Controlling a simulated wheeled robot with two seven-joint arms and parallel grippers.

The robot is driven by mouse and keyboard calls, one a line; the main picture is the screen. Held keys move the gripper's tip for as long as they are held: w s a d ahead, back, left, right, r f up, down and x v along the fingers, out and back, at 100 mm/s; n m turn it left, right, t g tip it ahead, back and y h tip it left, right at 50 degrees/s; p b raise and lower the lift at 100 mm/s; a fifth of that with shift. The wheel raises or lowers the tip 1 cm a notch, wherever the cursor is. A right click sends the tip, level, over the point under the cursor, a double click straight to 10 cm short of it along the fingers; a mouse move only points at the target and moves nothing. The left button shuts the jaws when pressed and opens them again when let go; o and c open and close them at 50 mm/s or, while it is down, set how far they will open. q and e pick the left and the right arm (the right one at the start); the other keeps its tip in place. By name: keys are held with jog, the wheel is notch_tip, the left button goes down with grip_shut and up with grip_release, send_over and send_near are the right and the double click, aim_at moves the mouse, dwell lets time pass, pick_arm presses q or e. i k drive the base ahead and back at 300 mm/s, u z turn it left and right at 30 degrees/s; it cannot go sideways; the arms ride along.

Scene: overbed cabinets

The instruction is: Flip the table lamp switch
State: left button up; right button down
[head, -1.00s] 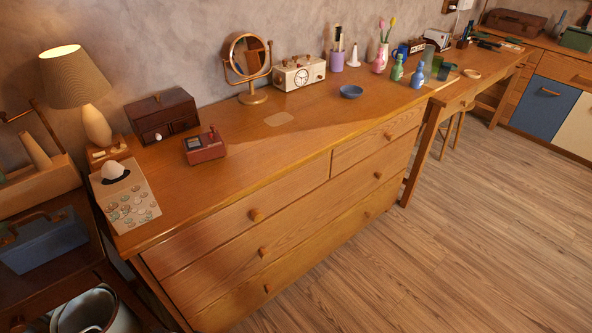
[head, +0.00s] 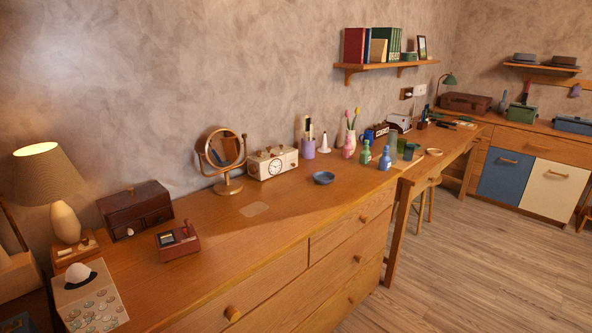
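The table lamp (head: 65,221) stands at the far left of the wooden dresser in the head view. It has a pale rounded body, a tan shade (head: 50,175) and a square wooden base (head: 76,247). The top opening of the shade glows bright. Small light-coloured details show on the base's front, too small to tell whether one is the switch. A second, green lamp (head: 447,80) stands on the far desk at the right. Neither of my grippers is in view.
A dark wooden box (head: 135,208) and a red device (head: 178,243) sit right of the lamp. A patterned box (head: 90,300) with a white object on top is in front of it. A round mirror (head: 222,150), a clock (head: 272,162) and a blue bowl (head: 323,178) stand farther along.

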aim_at(65, 252)
jog(key=u, duration=1.55)
jog(key=k, duration=0.3)
jog(key=z, duration=0.4)
jog(key=i, duration=0.25)
jog(key=u, duration=0.25)
